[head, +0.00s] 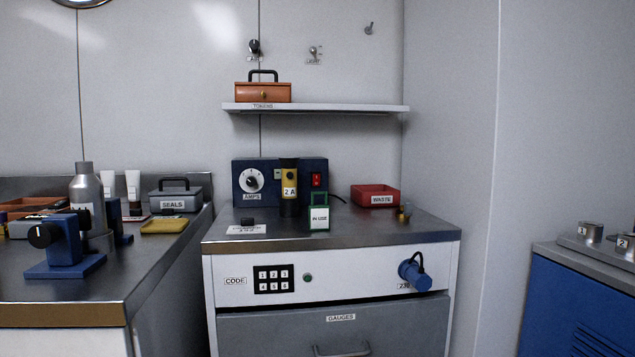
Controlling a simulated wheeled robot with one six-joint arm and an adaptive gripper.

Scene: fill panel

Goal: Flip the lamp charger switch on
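The lamp charger (266,197) is a dark blue box at the back of the steel-topped cabinet. A red switch (316,180) is on the right of its front face; it is too small to tell which way it is set. A white dial (251,180) labelled AMPS is on the left of that face. A black and yellow lamp (289,207) marked 2 A stands upright at the charger's middle and hides part of its front. My gripper is not in view.
A green-framed IN USE sign (318,218) stands in front of the charger, below the switch. A red WASTE bin (375,195) is to the right. A shelf (330,108) with an orange box (263,93) hangs above. A blue plug (414,274) is on the cabinet front.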

